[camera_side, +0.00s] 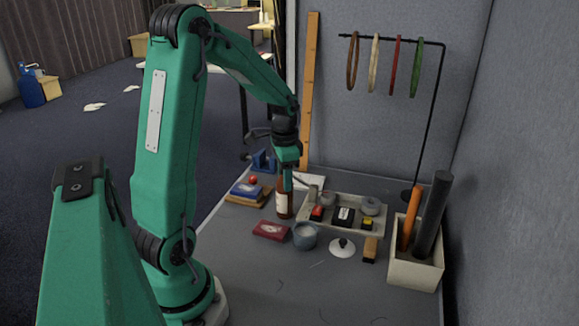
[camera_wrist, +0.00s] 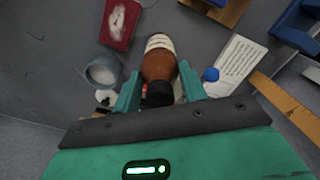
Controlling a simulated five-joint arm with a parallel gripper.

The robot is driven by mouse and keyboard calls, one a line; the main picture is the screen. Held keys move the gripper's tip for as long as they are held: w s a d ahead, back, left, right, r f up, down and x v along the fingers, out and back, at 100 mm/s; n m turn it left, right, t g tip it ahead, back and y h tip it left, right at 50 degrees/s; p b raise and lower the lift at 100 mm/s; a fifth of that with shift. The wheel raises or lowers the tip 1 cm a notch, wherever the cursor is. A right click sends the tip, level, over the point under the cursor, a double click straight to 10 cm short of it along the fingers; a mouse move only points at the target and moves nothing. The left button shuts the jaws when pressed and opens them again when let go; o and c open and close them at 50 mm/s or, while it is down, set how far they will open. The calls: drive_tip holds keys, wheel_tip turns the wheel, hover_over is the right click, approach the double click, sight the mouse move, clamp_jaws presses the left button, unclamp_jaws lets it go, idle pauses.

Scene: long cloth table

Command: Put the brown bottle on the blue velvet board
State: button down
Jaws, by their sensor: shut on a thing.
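My gripper (camera_side: 287,184) is shut on the neck of the brown bottle (camera_side: 283,206). The bottle is upright in the side view, with a pale label; I cannot tell whether its base touches the table. In the wrist view the bottle (camera_wrist: 157,62) extends away from between the fingers (camera_wrist: 160,92), its dark cap end nearest the camera. A small flat blue piece (camera_side: 246,189) with a light patch lies on a wooden board (camera_side: 262,199), left of the bottle. I cannot tell whether that blue piece is the velvet board.
A dark red box (camera_side: 270,231), a grey-blue cup (camera_side: 305,236) and a white lidded piece (camera_side: 342,248) stand in front of the bottle. A tray (camera_side: 334,227) of small items is to the right. A box with rods (camera_side: 414,272) and a ring stand (camera_side: 441,90) are farther right.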

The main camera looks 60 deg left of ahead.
drive_tip(key=shift+r, duration=0.15)
drive_tip(key=shift+r, duration=0.5)
drive_tip(key=r, duration=0.3)
drive_tip(key=shift+d+r, duration=0.1)
drive_tip(key=shift+d, duration=0.1)
drive_tip(key=d+r, duration=0.6)
drive_tip(key=d, duration=0.5)
drive_tip(key=shift+w+d+r, duration=0.15)
drive_tip(key=shift+r, duration=0.15)
drive_tip(key=a+n, duration=0.1)
drive_tip(key=a, duration=0.3)
drive_tip(key=s+a+n, duration=0.1)
drive_tip(key=a+n, duration=0.1)
drive_tip(key=a, duration=0.2)
drive_tip(key=a+n, duration=0.1)
drive_tip(key=a, duration=0.3)
drive_tip(key=shift+s+n, duration=0.15)
drive_tip(key=shift+n, duration=0.15)
drive_tip(key=s+a+n, duration=0.4)
drive_tip(key=s+a, duration=0.2)
drive_tip(key=a, duration=0.6)
drive_tip(key=shift+f+n, duration=0.2)
drive_tip(key=shift+n, duration=0.1)
drive_tip(key=shift+f, duration=0.2)
